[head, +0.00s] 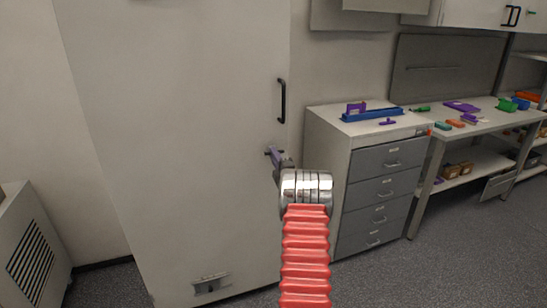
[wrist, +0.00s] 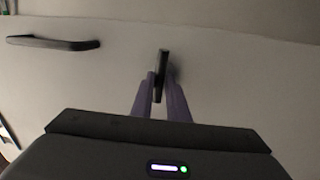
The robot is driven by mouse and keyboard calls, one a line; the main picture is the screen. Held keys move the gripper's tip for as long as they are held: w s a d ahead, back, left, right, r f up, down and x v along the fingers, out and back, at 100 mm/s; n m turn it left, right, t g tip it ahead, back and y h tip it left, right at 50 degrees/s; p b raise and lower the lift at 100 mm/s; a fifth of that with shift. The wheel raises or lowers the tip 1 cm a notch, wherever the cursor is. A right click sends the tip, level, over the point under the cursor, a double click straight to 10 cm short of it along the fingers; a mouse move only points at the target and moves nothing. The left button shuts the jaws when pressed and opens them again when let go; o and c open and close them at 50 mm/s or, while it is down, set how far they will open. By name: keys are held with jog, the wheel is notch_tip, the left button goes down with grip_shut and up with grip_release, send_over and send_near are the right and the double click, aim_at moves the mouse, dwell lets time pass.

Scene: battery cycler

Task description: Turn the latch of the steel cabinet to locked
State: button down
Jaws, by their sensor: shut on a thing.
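The steel cabinet (head: 190,110) is tall, pale grey and its door looks closed in the head view. Its black bar handle (head: 282,100) is on the right side of the door, and it also shows at upper left in the wrist view (wrist: 52,43). The latch (wrist: 163,62) is a small dark bar below the handle. My gripper (head: 272,154) has purple fingers and is at the latch. In the wrist view my gripper (wrist: 161,85) is shut on the latch, with one finger on each side. The fingers hide part of the latch.
A grey drawer unit (head: 383,158) stands right of the cabinet, with a blue tray (head: 373,115) on top. A workbench (head: 490,115) with several small coloured parts is farther right. A vented grey box (head: 30,250) stands at lower left. The floor (head: 440,270) at lower right is clear.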

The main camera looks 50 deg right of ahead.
jog(key=shift+w+a+f+n, duration=0.2)
jog(key=shift+w+a+n, duration=0.1)
jog(key=shift+n, duration=0.2)
jog(key=c, duration=2)
grip_release()
jog(key=shift+o, duration=1.3)
jog(key=shift+s+d, duration=0.15)
jog(key=shift+s, duration=0.05)
jog(key=v, duration=1.3)
jog(key=shift+s, duration=0.35)
